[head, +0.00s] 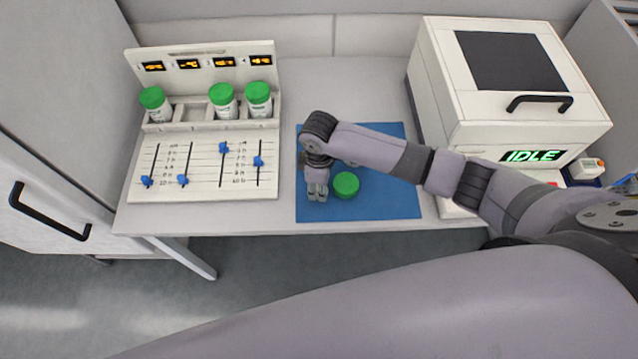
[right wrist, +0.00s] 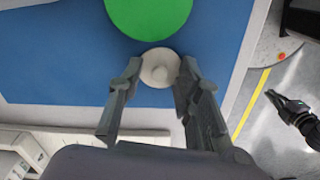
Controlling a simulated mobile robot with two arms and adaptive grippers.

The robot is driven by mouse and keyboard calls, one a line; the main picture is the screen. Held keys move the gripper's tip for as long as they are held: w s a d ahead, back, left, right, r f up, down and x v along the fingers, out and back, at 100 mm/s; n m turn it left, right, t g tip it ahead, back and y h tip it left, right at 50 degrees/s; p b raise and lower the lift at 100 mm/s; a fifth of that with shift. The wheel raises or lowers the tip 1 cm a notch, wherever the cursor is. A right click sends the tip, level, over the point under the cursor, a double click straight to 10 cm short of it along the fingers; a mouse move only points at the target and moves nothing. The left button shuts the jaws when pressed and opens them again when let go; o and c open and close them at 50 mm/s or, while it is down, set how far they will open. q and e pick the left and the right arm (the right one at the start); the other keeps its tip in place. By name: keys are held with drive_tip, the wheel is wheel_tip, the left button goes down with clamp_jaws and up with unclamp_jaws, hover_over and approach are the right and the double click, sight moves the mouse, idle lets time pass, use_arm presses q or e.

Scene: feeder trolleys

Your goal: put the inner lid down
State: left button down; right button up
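The inner lid (right wrist: 159,66) is a small off-white disc with a raised knob. In the right wrist view it appears to lie on the blue mat (head: 390,205), close beside a larger green lid (head: 346,185). My right gripper (head: 317,197) is low over the mat, left of the green lid. Its fingers are apart, with the fingertips on either side of the inner lid and the knob free between them. The head view hides the inner lid. A dark gripper, seemingly my left one (right wrist: 284,104), shows small at the right wrist view's right edge; its fingers are unclear.
A white rack (head: 205,60) with several green-capped jars and a slider panel (head: 205,180) stands left of the mat. A white machine (head: 440,80) reading IDLE stands right. The mat's front right is clear. The table's front edge is close.

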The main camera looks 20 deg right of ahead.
wheel_tip(320, 180, up, 12)
drive_tip(key=shift+b, duration=0.3)
idle(0.5)
